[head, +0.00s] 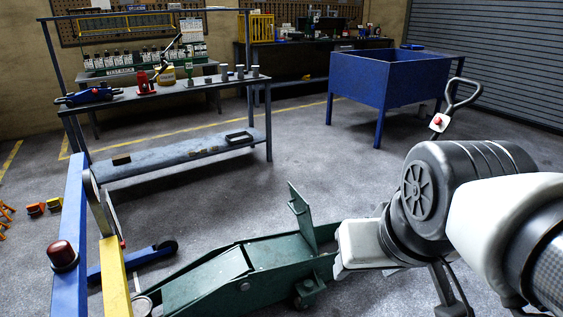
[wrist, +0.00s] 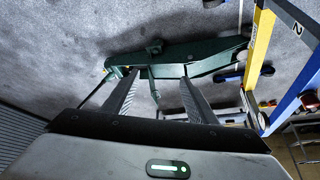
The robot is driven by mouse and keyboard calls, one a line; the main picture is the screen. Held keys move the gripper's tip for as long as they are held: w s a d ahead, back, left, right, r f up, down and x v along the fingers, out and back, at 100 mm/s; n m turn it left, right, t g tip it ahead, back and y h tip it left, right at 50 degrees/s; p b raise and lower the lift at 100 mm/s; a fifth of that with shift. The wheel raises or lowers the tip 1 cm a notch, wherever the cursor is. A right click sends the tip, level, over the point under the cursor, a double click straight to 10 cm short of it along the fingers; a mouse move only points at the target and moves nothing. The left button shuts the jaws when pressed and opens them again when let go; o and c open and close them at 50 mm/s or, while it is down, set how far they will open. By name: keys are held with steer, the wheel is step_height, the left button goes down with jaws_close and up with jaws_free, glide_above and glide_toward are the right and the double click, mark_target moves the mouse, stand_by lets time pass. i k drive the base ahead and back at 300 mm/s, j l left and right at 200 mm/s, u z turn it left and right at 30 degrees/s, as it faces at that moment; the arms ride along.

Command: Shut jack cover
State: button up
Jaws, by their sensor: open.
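The green trolley jack (head: 225,272) lies low on the floor at the bottom middle of the head view. Its cover (head: 300,215), a green flap, stands up steeply from the jack body, so it is open. In the wrist view the jack (wrist: 215,55) runs across the upper middle, and the cover (wrist: 153,88) shows as a narrow strip. My gripper (wrist: 160,76) is open, with its two fingers on either side of that strip in the picture. I cannot tell whether they touch it or how deep it sits. My arm hides the jack's right end in the head view.
A loop handle (head: 462,96) rises behind my arm. A blue and yellow post frame (head: 72,220) stands close at left. A workbench (head: 160,92) with tools and a blue bin table (head: 385,85) stand behind. The floor between them is clear.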

mark_target(301, 209)
steer(key=i+l, duration=0.15)
steer(key=i, duration=0.15)
steer(key=i+l, duration=0.2)
steer(key=i+z, duration=0.15)
steer(key=i, duration=0.6)
